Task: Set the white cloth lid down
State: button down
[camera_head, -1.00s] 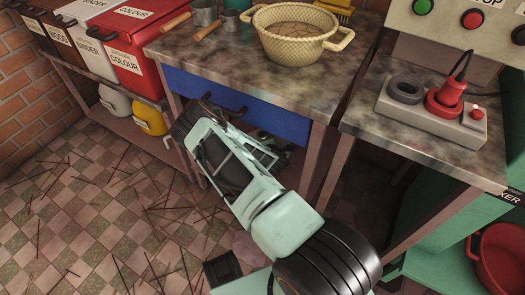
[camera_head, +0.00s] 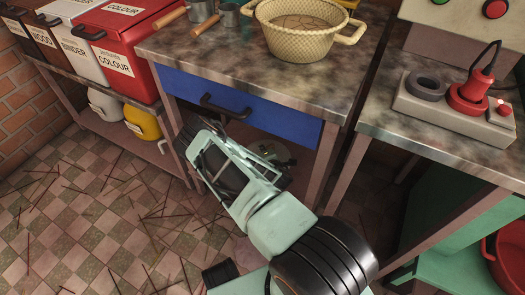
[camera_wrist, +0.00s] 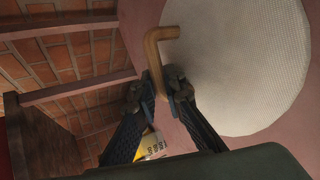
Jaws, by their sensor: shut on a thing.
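The white cloth lid (camera_wrist: 240,65) is a round, woven-textured disc with a bent wooden handle (camera_wrist: 153,50). It fills the upper right of the wrist view, over or against a pinkish surface. My gripper (camera_wrist: 158,92) is shut on the end of the wooden handle. In the head view my gripper (camera_head: 272,165) reaches low under the front of the workbench, below the blue drawer. There the lid is mostly hidden behind my gripper and in shadow. I cannot tell whether the lid touches the surface below it.
The workbench (camera_head: 300,90) has a blue drawer (camera_head: 235,105) and carries a woven basket (camera_head: 300,30). A bench at right holds a red plug and socket box (camera_head: 455,105). Red and white bins (camera_head: 115,50) stand at left. Thin sticks litter the tiled floor (camera_head: 100,215).

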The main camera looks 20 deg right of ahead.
jog(key=c, duration=2)
grip_release()
jog(key=shift+f, duration=0.1)
jog(key=shift+s+r, duration=0.1)
jog(key=shift+r, duration=0.25)
jog(key=p+v, duration=0.5)
jog(key=v, duration=0.6)
jog(key=shift+s+a, duration=0.1)
jog(key=shift+s, duration=0.2)
